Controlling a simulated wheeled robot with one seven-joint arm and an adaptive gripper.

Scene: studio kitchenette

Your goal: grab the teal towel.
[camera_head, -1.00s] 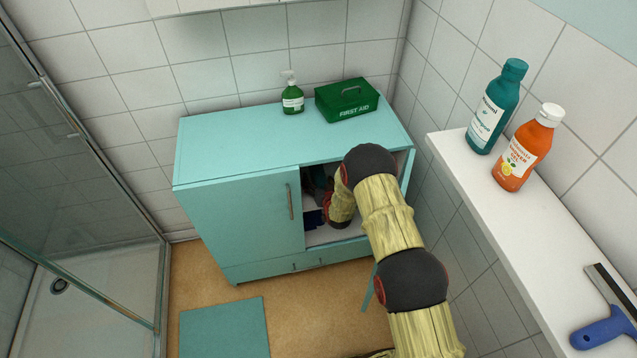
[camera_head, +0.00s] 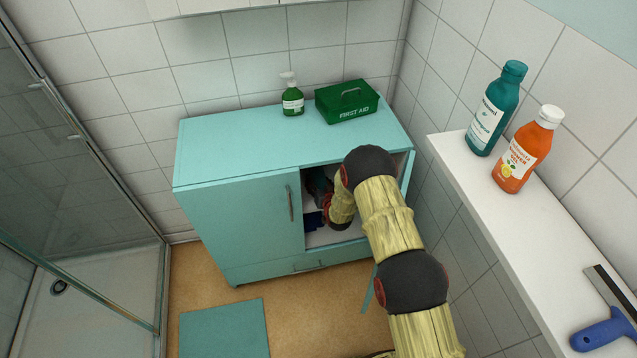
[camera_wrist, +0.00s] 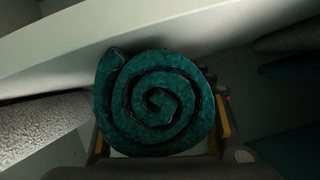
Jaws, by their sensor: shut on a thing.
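The teal towel (camera_wrist: 157,103) is rolled up, and its spiral end faces the camera in the wrist view. My gripper (camera_wrist: 158,140) is shut on it, with a finger on either side of the roll. In the head view my arm reaches into the open right side of the teal cabinet (camera_head: 240,215). The towel cannot be made out in the head view, and my gripper is mostly hidden in the dark opening there.
In the wrist view a grey roll (camera_wrist: 40,125) lies left of the towel, a white shelf edge (camera_wrist: 150,40) crosses above, and dark teal shapes (camera_wrist: 290,110) are at right. A green soap bottle (camera_head: 292,98) and first aid box (camera_head: 346,102) stand on the cabinet.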

